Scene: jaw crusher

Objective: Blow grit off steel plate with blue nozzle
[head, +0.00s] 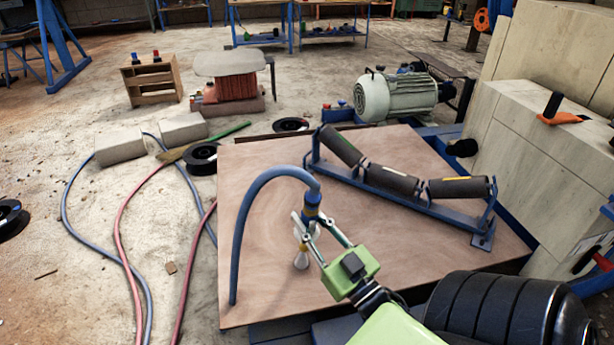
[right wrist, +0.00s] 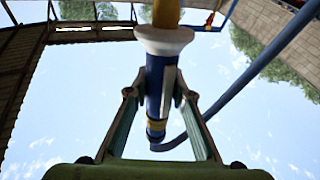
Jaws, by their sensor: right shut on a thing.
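My right gripper (head: 308,232) is shut on the blue nozzle (head: 312,203). The nozzle is roughly upright over the brown board, with a pale cone (head: 301,259) below the fingers; I cannot tell whether its tip touches the board. A blue hose (head: 248,198) arches from its top down to the board's left part. In the right wrist view the nozzle (right wrist: 156,88) sits between both fingers (right wrist: 157,100), below a white collar. The flat brown board (head: 262,285) may be the steel plate; it has a paler dusty patch, but separate grit is too small to make out. My left gripper is out of view.
A roller frame (head: 400,195) with dark rollers stands on the board's right half. A grey-green motor (head: 395,97) stands behind it, and pale blocks (head: 540,140) rise at right. Hoses (head: 122,235) and a black reel (head: 203,158) lie left. The board's left front is mostly clear.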

